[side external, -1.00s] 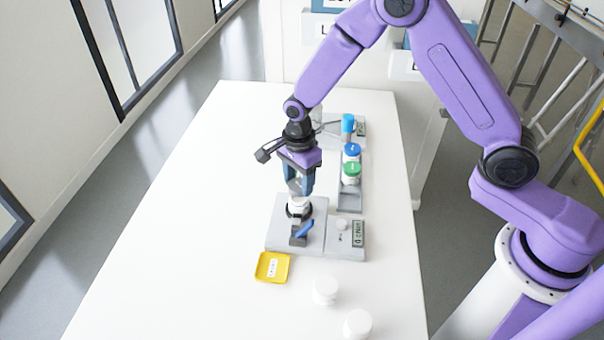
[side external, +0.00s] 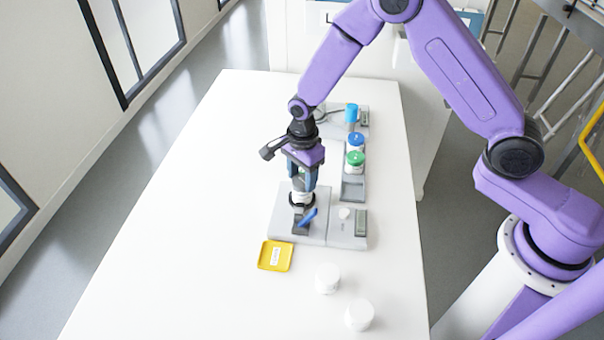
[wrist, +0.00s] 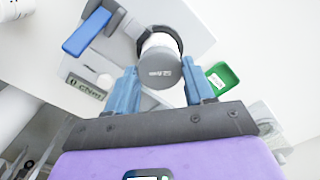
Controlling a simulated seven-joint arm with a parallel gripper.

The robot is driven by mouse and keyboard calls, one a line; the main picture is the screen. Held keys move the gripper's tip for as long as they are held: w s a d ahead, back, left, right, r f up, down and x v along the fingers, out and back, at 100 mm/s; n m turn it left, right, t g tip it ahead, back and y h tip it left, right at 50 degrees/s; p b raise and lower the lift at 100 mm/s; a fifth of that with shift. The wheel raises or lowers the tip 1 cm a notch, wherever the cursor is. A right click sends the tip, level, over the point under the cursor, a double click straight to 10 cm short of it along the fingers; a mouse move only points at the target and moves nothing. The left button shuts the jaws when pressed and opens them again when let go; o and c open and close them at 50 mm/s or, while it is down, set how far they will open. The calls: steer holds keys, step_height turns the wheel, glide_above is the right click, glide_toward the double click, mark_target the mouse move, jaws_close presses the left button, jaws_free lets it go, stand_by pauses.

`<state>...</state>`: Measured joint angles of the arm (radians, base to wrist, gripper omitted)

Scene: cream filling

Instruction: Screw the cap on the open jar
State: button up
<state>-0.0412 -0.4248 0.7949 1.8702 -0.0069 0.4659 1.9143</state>
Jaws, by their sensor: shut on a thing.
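My gripper (side external: 302,190) points down over the clamp fixture in the side external view; it also shows in the wrist view (wrist: 160,85). Its blue fingers are shut on the cap (wrist: 160,76), whose shaded grey face carries small print. The white jar (side external: 302,197) stands upright in the dark clamp (side external: 298,205) directly below the fingers. The cap is over the jar mouth; the fingers hide the joint, so I cannot tell whether the thread is engaged. The clamp's blue lever (side external: 308,216) sticks out on the near side.
The grey base with a display (side external: 361,223) adjoins the clamp. A yellow tray (side external: 263,256) and two white jars (side external: 327,278) (side external: 360,315) stand nearer. Blue-capped (side external: 355,142) and green-capped (side external: 355,161) jars stand in a rack behind. A green tray (wrist: 234,70) shows in the wrist view. The table's left is clear.

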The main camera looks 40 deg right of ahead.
steer(key=shift+f, duration=0.55)
stand_by(0.6)
stand_by(0.4)
steer(key=m, duration=0.5)
steer(key=shift+m, duration=0.3)
steer(key=m, duration=0.5)
steer(key=shift+m, duration=0.4)
steer(key=o, duration=0.9)
